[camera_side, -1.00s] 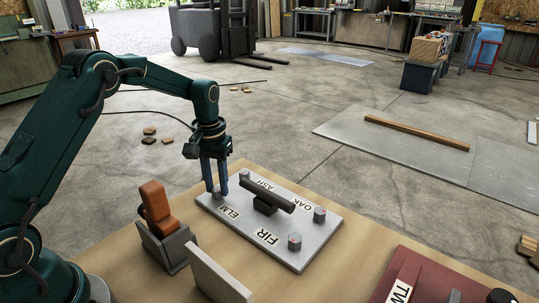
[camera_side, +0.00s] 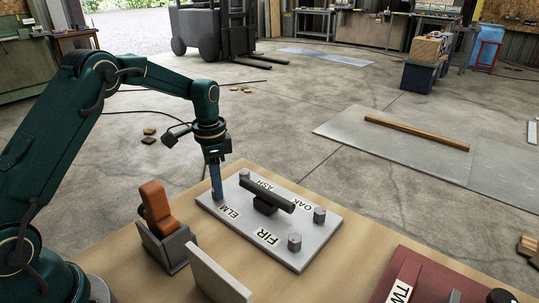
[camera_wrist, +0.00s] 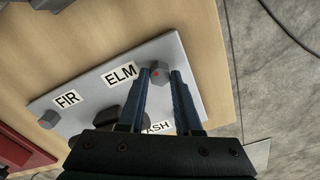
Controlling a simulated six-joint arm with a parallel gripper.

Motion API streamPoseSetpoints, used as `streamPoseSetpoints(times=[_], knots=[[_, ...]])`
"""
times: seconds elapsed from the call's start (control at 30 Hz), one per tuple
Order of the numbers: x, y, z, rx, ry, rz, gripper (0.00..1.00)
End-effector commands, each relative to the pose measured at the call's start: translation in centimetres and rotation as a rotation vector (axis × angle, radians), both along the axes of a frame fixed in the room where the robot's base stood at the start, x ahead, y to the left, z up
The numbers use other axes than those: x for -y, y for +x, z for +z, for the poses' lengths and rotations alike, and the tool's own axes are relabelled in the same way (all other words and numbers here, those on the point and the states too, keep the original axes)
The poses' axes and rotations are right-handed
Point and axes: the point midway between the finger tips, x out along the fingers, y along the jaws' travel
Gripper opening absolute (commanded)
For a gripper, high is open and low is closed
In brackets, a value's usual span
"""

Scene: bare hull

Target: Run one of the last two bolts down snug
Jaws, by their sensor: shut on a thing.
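A pale grey plate (camera_side: 225,222) lies on the wooden bench, labelled ELM, ASH, OAK and FIR, with a dark handle (camera_side: 267,196) in its middle. My gripper (camera_side: 217,195) points down at the ELM corner. In the wrist view my gripper (camera_wrist: 161,76) has its fingers on both sides of the grey ELM bolt (camera_wrist: 158,70), which has a red mark, and is shut on it. The FIR bolt (camera_side: 294,242), also red-marked, and the OAK bolt (camera_side: 319,215) stand in the plate. The ASH bolt (camera_side: 244,175) shows at the far corner. The fingers hide the ELM bolt in the side view.
An orange block (camera_side: 156,201) sits in a dark grey stand (camera_side: 168,246) left of the plate. A beige upright panel (camera_side: 217,276) stands in front. A dark red tray (camera_side: 430,282) is at the lower right. The bench between plate and tray is clear.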

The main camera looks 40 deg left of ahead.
Motion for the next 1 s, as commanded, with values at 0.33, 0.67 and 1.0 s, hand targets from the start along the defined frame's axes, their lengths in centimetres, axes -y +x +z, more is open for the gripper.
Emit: streamPoseSetpoints(times=[0.33,0.67,1.0], knots=[[0.0,-0.09,0.1,-0.004,0.0,-0.154,0.0],[-0.01,-0.1,0.1,-0.004,0.0,-0.187,0.0],[-0.01,-0.1,0.09,-0.004,0.0,-0.186,0.63]])
